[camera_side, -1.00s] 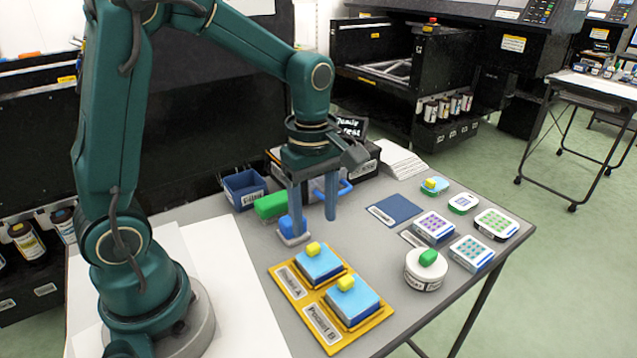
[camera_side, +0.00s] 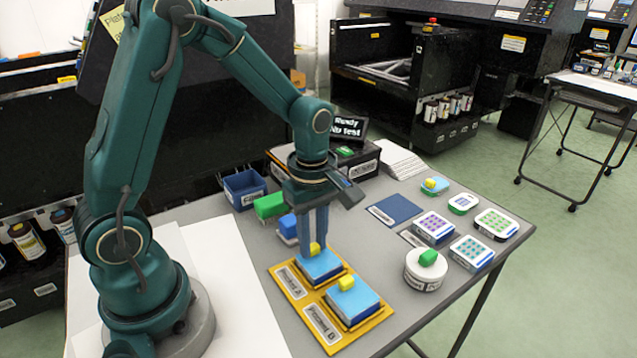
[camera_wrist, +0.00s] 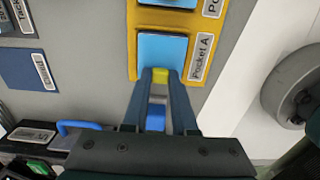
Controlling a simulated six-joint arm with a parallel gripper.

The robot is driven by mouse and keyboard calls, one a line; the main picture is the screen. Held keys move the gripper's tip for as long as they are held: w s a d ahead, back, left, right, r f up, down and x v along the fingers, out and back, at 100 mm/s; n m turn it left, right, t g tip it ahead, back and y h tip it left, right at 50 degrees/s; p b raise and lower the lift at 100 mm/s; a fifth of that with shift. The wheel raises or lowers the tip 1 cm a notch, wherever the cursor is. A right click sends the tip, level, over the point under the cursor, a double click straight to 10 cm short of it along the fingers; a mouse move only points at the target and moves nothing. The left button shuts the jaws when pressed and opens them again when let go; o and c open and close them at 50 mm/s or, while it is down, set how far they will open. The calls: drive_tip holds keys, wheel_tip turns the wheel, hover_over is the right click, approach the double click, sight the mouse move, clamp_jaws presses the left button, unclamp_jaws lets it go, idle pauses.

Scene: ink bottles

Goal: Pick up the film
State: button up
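The film in Pocket A is a light-blue square (camera_side: 320,268) with a yellow tab (camera_side: 315,248) on top; it lies in the orange two-pocket tray (camera_side: 297,286). A matching blue square with a yellow tab (camera_side: 347,284) lies in Pocket B. My gripper (camera_side: 315,243) points straight down over Pocket A, its fingers close together on either side of the yellow tab. In the wrist view the fingertips (camera_wrist: 160,74) flank the tab with no clear gap, and the blue square (camera_wrist: 162,52) shows beyond them. The square looks still seated in the tray.
A blue block on a white base (camera_side: 287,227) stands close behind my gripper, with a green block (camera_side: 269,205) and blue bin (camera_side: 245,188) farther back. A round white pot with a green knob (camera_side: 424,275), a dark blue pad (camera_side: 395,209) and several small cases stand right.

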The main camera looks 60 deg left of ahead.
drive_tip(key=shift+r, duration=0.1)
idle(0.3)
drive_tip(key=shift+r, duration=0.6)
drive_tip(key=r, duration=0.1)
drive_tip(key=a+r, duration=0.1)
drive_tip(key=r, duration=0.1)
drive_tip(key=shift+s+r, duration=0.2)
drive_tip(key=s+a+r, duration=0.5)
drive_tip(key=a+r, duration=0.4)
drive_tip(key=r, duration=0.2)
drive_tip(key=shift+s+r, duration=0.15)
drive_tip(key=shift+a, duration=0.1)
